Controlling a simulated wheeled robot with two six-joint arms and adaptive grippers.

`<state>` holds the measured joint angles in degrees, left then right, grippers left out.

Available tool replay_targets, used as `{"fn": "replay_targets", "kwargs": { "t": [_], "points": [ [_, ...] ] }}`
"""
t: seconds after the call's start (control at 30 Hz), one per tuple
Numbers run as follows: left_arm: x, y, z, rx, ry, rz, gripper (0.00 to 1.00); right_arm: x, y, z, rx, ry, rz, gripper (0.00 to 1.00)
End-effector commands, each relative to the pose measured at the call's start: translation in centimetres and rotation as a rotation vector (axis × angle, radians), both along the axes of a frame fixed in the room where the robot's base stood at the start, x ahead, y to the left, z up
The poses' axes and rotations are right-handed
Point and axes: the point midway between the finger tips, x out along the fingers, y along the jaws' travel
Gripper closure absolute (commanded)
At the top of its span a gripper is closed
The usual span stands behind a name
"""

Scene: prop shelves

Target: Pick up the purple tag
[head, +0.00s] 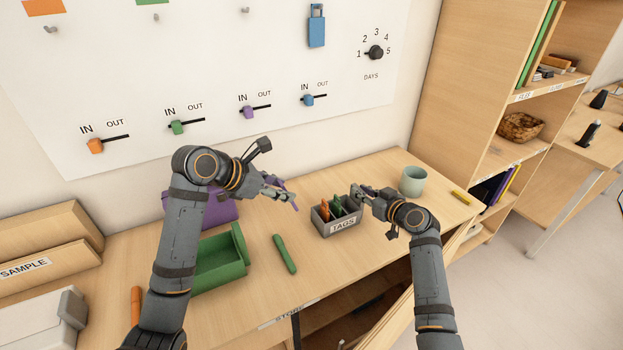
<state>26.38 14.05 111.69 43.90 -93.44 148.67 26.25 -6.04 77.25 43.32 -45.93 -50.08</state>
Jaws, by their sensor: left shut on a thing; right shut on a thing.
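The grey tag box (343,227), labelled TAGS, stands on the desk. An orange tag (324,209) and a green tag (337,207) show upright in it. I cannot make out a purple tag. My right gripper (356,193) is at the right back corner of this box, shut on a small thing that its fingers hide. My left gripper (288,197) is in the air left of the tag box. It is shut on a slim purple stick (294,204), which looks like a marker and is partly hidden by the fingers.
A purple box (215,210) stands partly behind my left arm. An open green box (218,268) and a green marker (284,254) lie in front. A pale green cup (413,180) and a yellow stick (462,197) are at the right. A wooden shelf (490,60) stands beyond.

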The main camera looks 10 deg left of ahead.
Motion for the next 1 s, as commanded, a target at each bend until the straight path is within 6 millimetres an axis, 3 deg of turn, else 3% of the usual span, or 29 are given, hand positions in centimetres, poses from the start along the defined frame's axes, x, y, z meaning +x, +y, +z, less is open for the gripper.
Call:
{"fn": "replay_targets", "kwargs": {
  "t": [0.03, 0.3, 0.73, 0.77, 0.93, 1.0],
  "points": [
    [-0.7, 1.2, -0.1, 0.010, 0.001, 0.003, 0.77, 0.0, 0.0, 0.0, 0.000, 0.000, 0.000, 1.00],
    [-3.0, 4.2, 1.7, 0.184, 0.131, 0.000, 0.77, 0.0, 0.0, 0.0, 0.000, 0.000, 0.000, 1.00],
    [-3.7, 5.1, 2.0, 0.242, 0.178, 0.000, 0.77, 0.0, 0.0, 0.0, 0.000, 0.000, 0.000, 1.00],
    [-3.7, 5.1, 2.0, 0.241, 0.177, 0.000, 0.77, 0.0, 0.0, 0.0, 0.000, 0.000, 0.000, 0.81],
    [-3.7, 5.1, 2.0, 0.241, 0.177, 0.000, 0.77, 0.0, 0.0, 0.0, 0.000, 0.000, 0.000, 0.58],
    [-3.7, 5.1, 2.0, 0.241, 0.177, 0.000, 0.77, 0.0, 0.0, 0.0, 0.000, 0.000, 0.000, 0.56]
  ]
}}
